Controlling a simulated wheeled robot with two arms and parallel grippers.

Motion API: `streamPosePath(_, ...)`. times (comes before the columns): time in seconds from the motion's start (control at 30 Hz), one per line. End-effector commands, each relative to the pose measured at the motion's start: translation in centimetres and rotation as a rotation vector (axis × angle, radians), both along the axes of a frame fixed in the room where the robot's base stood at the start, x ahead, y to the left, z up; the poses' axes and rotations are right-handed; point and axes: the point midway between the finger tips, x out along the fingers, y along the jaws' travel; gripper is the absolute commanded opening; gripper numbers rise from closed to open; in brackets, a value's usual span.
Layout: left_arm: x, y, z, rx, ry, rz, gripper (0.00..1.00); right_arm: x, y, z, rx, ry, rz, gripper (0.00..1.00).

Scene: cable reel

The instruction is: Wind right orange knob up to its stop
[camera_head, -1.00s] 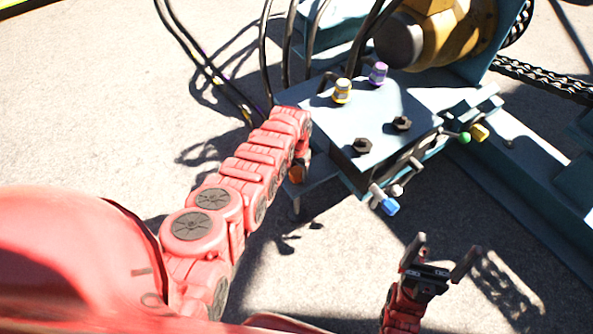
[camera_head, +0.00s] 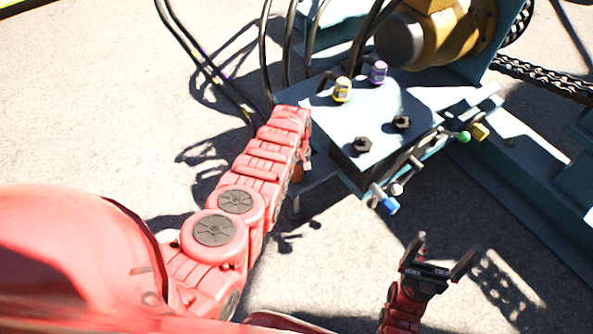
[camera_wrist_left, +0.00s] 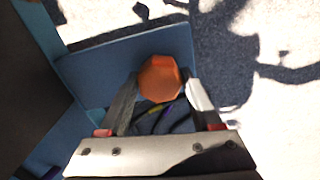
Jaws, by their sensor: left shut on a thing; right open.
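The orange knob (camera_wrist_left: 160,79) is an eight-sided-looking piece seen end-on in the left wrist view, in front of a blue plate. In the head view only a small bit of the orange knob (camera_head: 297,173) shows beside my left wrist, at the near-left side of the blue valve block (camera_head: 340,125). My left gripper (camera_wrist_left: 158,92) has one finger on each side of the knob and is shut on it. In the head view the arm hides its fingers. My right gripper (camera_head: 444,252) is open and empty, apart from the block at the lower right. The knob's stop cannot be made out.
A yellow knob (camera_head: 342,89) and a purple knob (camera_head: 378,72) stand on the block's top. Black hoses (camera_head: 289,50) rise behind. Open ground lies at the left.

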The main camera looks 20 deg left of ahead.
Motion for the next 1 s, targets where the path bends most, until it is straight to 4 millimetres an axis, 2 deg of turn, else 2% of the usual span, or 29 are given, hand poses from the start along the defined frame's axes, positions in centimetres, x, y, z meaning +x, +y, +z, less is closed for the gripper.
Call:
streamPosePath(0.7, 0.2, 0.0, 0.0, -0.002, -0.004, 0.671, 0.1, -0.1, 0.0, -1.5, -0.007, -0.005, -0.001, 0.96)
streamPosePath(1.0, 0.1, 0.0, 0.0, -0.001, -0.002, 0.886, 0.1, -0.2, 0.0, -2.1, -0.017, -0.013, -0.002, 0.96)
